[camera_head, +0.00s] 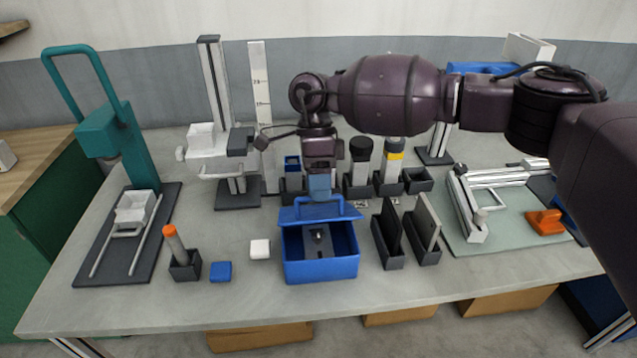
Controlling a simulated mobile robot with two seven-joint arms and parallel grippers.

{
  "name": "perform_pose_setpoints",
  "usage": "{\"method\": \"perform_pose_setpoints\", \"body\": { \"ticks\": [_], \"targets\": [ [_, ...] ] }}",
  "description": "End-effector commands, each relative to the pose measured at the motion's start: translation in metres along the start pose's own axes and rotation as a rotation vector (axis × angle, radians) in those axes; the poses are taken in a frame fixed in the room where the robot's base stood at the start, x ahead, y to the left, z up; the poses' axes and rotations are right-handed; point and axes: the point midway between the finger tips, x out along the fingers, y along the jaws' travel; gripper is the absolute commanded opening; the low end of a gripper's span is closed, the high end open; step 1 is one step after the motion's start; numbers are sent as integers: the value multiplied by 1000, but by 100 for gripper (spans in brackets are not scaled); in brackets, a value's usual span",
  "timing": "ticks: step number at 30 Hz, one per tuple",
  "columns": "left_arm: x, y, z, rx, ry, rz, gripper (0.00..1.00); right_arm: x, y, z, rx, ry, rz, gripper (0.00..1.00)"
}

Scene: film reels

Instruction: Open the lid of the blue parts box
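The blue parts box (321,271) stands on the table in the middle of the head view. Its lid (318,211) is raised at the back edge, and the interior shows from above with a small dark part inside. A handle loop shows along the lid's top. My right gripper (320,190) points down at the lid's upper edge, directly behind the box opening. A lighter blue patch shows at its tips. Whether the fingers are closed on the handle or touch it cannot be made out. My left gripper is not in view.
A white block (260,249), a blue block (221,271) and a holder with an orange-topped cylinder (184,265) lie left of the box. Dark upright slotted holders (388,240) stand close on its right. The table front (400,296) is clear.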

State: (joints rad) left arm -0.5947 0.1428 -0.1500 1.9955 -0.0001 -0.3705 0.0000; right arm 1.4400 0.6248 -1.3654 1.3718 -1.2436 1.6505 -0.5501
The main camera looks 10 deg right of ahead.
Motion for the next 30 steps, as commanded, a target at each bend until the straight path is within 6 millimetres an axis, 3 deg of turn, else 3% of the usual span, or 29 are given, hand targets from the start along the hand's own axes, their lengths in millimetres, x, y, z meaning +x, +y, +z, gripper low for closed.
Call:
{"method": "perform_pose_setpoints", "body": {
  "ticks": [13,21,30],
  "targets": [
    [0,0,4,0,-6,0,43,-13,1,1,-1,-1,-4,37],
    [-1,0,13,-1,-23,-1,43,-59,0,1,-1,-1,-3,37],
    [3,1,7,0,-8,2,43,-101,0,1,-1,0,-1,37]
  ]
}}
